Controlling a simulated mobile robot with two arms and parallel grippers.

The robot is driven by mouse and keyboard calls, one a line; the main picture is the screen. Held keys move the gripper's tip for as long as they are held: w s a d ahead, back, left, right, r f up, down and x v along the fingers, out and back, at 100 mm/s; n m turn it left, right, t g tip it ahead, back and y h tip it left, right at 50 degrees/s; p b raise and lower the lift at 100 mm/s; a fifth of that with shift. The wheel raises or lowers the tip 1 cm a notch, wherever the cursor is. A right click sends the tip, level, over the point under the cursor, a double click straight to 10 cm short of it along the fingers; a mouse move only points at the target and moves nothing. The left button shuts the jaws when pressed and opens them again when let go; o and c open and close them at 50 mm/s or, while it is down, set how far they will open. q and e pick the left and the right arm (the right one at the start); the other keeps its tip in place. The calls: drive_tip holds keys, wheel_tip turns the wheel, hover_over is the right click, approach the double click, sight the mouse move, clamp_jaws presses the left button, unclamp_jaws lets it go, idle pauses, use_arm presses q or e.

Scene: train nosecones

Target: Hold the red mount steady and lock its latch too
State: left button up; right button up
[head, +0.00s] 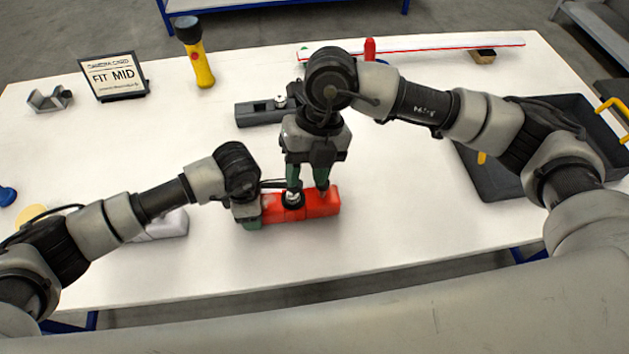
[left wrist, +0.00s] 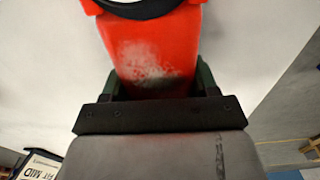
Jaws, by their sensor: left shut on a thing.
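The red mount (head: 322,203) lies on the white table in front of me. It also shows in the left wrist view (left wrist: 145,55), with part of a dark ring at the top edge. My left gripper (head: 254,212) is shut on the mount's left end, a green finger on each side of it. The latch (head: 292,197) is a light knob in a dark ring on top of the mount. My right gripper (head: 308,186) points down over the mount with its green fingers apart. Its left finger is right at the knob; whether it touches cannot be told.
A dark grey mount (head: 258,114) lies behind, and a white one (head: 168,226) is partly hidden behind my left arm. A FIT MID sign (head: 113,75), a yellow torch (head: 203,70) and a metal bracket (head: 50,99) stand at the back left. A dark tray (head: 488,180) is at right.

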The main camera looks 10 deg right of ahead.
drive_tip(key=s+a+r+m+g+y, duration=0.2)
drive_tip(key=s+a+r+g+y, duration=0.3)
drive_tip(key=s+a+y, duration=0.15)
drive_tip(key=w+d+r+m+t+y, duration=0.35)
drive_tip(key=w+r+m+y, duration=0.25)
drive_tip(key=r+m+y, duration=0.65)
drive_tip(key=w+d+f+m+t+h, duration=0.2)
drive_tip(key=w+d+f+m+t, duration=0.25)
drive_tip(key=m+t, duration=0.8)
drive_tip(key=w+d+f+m+t+h, duration=0.25)
drive_tip(key=w+m+t, duration=0.25)
drive_tip(key=m+t, duration=0.75)
drive_tip(key=m+g+h, duration=0.3)
drive_tip(key=m+g, duration=0.7)
drive_tip(key=m, duration=1.3)
approach(329, 185)
drive_tip(key=x, duration=1.1)
drive_tip(key=shift+w+a, duration=0.15)
drive_tip(key=shift+a, duration=0.05)
